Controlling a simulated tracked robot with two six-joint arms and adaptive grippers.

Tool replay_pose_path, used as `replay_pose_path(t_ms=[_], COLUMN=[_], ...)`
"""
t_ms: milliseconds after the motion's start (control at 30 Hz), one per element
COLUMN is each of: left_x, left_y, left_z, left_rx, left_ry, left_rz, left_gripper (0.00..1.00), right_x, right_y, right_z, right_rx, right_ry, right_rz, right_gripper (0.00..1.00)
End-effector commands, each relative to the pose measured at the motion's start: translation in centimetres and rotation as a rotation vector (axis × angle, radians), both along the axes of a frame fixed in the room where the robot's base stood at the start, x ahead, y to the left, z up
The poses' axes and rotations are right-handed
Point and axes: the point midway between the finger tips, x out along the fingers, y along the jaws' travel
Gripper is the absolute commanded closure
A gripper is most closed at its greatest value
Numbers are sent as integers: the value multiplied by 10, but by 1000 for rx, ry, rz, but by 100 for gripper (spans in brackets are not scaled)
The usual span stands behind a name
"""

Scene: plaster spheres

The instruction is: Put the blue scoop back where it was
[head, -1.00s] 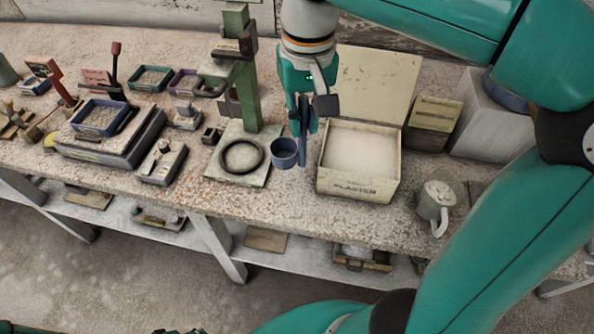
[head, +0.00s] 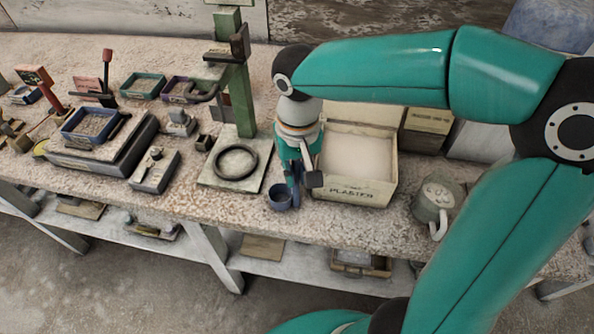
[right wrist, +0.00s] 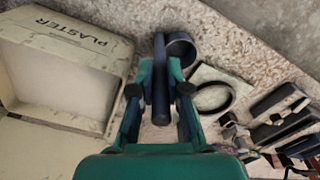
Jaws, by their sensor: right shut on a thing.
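The blue scoop (head: 279,197) is a small round blue cup with a dark handle. My right gripper (head: 297,184) is shut on its handle, low at the front left of the plaster box. In the right wrist view the handle (right wrist: 160,85) runs between the fingers and the cup (right wrist: 182,48) is at its far end. The cup looks upright and close to the table top; I cannot tell whether it touches. The plaster box (head: 350,192) is open, full of pale powder, just right of the gripper. My left gripper is not in view.
A black ring (head: 236,162) lies on a pale base plate (head: 210,181) under a green post (head: 240,100), left of the scoop. A grey mug (head: 432,209) stands right of the box. Trays and a scale crowd the left. The table's front edge is close below the scoop.

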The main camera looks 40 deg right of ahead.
Motion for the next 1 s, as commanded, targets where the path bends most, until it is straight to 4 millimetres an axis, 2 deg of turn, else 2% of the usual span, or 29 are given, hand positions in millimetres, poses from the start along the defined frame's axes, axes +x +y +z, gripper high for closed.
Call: replay_pose_path(t_ms=[233, 267, 400, 800, 1000], left_x=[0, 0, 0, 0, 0], left_y=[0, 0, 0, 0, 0], left_z=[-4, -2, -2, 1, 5], left_rx=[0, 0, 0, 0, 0], left_ry=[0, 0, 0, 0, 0], left_rz=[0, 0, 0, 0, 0], left_gripper=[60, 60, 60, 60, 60], right_x=[0, 0, 0, 1, 1], right_y=[0, 1, 1, 0, 1], right_z=[-4, -2, -2, 5, 33], right_rx=[0, 0, 0, 0, 2], right_ry=[0, 0, 0, -2, -6], right_rz=[1, 1, 1, 0, 0], right_gripper=[100, 80, 59, 59, 59])
